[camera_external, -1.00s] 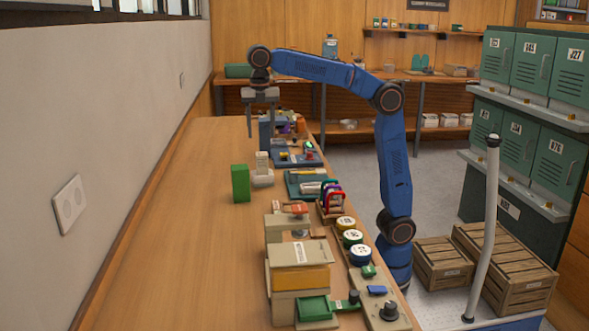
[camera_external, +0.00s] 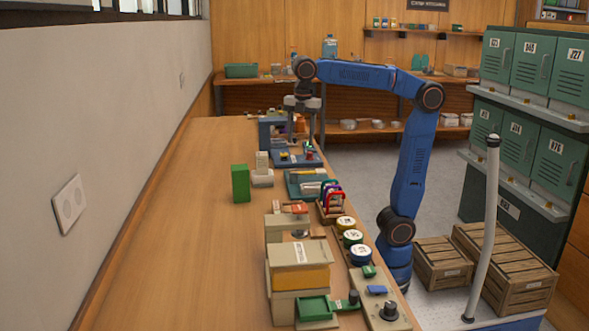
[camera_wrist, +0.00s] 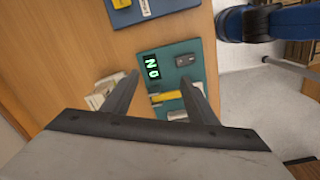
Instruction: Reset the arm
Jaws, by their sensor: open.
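My blue arm rises from its base at the right of the bench and reaches left above it. My gripper (camera_external: 303,122) points down over the far right part of the bench. In the wrist view the two dark fingers of my gripper (camera_wrist: 158,96) are spread apart with nothing between them. A teal board (camera_wrist: 203,72) with a lit green display (camera_wrist: 152,67) lies below and beyond the fingertips.
The wooden bench (camera_external: 190,220) is clear along its left side. A green block (camera_external: 241,183) stands mid-bench. Small devices and boards line the right edge. A beige and yellow box (camera_external: 299,268) stands in front. Wooden crates (camera_external: 505,265) and green lockers (camera_external: 540,150) stand right.

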